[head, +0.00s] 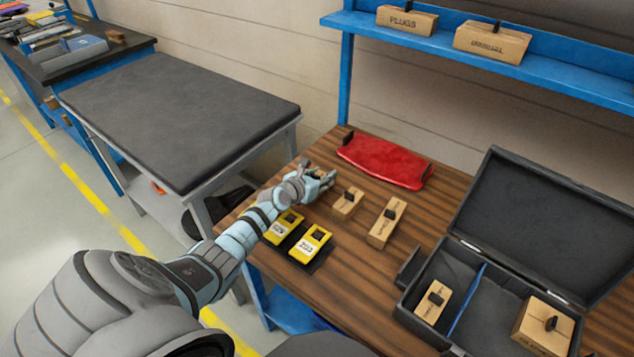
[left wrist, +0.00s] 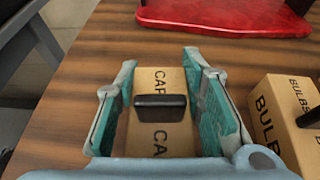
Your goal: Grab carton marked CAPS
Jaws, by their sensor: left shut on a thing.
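The carton marked CAPS (left wrist: 160,80) is a small tan box with a black grip tab on top. In the left wrist view it sits between the two teal-padded fingers of my left gripper (left wrist: 165,105), which is shut on it. In the head view my left gripper (head: 322,180) is over the left part of the wooden bench, and it mostly hides this carton. I cannot tell whether the carton is clear of the wood. My right gripper is not in view.
A carton marked BULBS (left wrist: 290,115) stands close to the right. Another carton (head: 387,222), a red tray (head: 385,162), yellow devices (head: 311,243) and an open black case (head: 484,259) share the bench. A blue shelf (head: 440,40) hangs behind.

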